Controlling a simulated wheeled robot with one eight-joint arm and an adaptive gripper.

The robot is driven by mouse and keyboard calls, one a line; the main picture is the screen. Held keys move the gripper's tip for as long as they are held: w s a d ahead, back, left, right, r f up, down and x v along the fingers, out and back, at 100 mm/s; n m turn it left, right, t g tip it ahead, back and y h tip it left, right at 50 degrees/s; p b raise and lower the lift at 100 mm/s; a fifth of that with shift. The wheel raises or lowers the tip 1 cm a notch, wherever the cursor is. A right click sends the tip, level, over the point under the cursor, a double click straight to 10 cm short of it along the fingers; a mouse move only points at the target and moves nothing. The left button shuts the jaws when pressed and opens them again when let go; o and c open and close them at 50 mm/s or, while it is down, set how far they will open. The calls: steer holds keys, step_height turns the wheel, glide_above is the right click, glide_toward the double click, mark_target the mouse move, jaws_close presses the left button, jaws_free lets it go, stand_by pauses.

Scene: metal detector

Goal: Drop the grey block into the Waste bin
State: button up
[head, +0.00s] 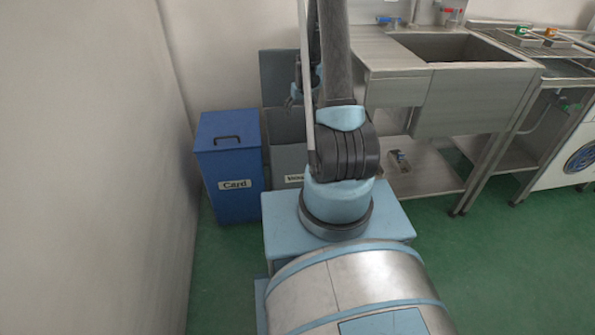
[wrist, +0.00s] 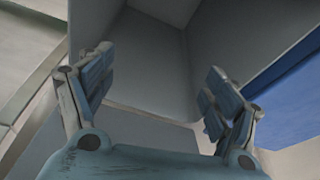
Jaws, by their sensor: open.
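The grey Waste bin (head: 287,160) stands behind my arm in the head view, with its lid (head: 278,78) raised and its label partly hidden by my arm. My gripper (head: 294,97) is small and partly covered there, above the bin. In the wrist view my gripper (wrist: 160,68) is open, with its two fingers wide apart and nothing between them. Grey bin surfaces (wrist: 235,40) fill the view beyond the fingers. I cannot make out the grey block in either view; the bin's floor is not clearly shown.
The blue Card bin (head: 229,170), lid closed, stands left of the Waste bin; blue shows at right in the wrist view (wrist: 295,75). A steel sink unit (head: 455,90) stands to the right. The wall is close at left. Green floor (head: 480,260) is clear at lower right.

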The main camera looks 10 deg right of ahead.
steer(key=v, duration=1.1)
steer(key=shift+r, duration=0.4)
steer(key=shift+s, duration=0.2)
